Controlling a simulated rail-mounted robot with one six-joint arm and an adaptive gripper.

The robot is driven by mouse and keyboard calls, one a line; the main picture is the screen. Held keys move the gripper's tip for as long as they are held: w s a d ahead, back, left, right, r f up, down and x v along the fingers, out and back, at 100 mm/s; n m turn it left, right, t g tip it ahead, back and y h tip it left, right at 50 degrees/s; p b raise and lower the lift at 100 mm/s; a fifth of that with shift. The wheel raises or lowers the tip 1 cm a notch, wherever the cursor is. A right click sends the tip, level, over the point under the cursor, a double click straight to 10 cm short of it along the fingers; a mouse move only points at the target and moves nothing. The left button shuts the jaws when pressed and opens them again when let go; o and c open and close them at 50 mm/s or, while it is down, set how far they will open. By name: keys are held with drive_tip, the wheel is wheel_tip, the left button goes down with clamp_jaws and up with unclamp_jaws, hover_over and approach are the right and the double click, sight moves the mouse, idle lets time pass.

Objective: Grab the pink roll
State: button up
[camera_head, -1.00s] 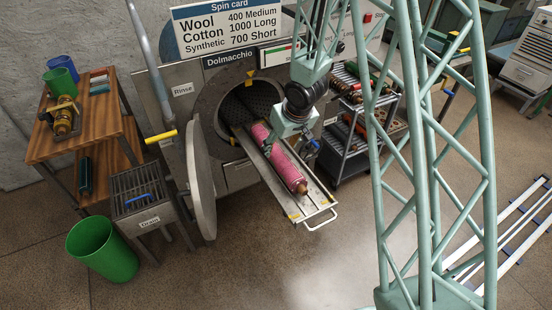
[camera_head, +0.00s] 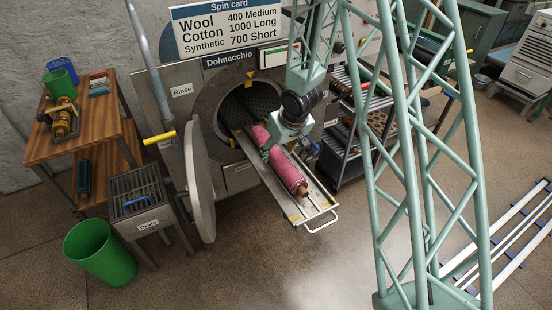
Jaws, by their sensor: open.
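The pink roll (camera_head: 291,177) lies lengthwise on a metal slide-out tray (camera_head: 317,206) in front of the round machine opening. Its brown end points toward the tray's front handle. My gripper (camera_head: 268,152) is over the roll's upper middle part, with its fingers pointing down at it. The gripper is open. The wrist hides part of the roll, and I cannot tell whether the fingers touch it.
The machine's round door (camera_head: 199,182) stands open left of the tray. A drain stand (camera_head: 143,205), a green bin (camera_head: 100,252) and a wooden table (camera_head: 96,134) are further left. A shelf rack (camera_head: 345,140) of rolls stands close on the right. Floor in front is clear.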

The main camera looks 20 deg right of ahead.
sight(277, 152)
drive_tip(key=shift+b+x, duration=0.7)
drive_tip(key=shift+x, duration=1.3)
drive_tip(key=shift+w+r, duration=0.1)
drive_tip(key=c, duration=1.3)
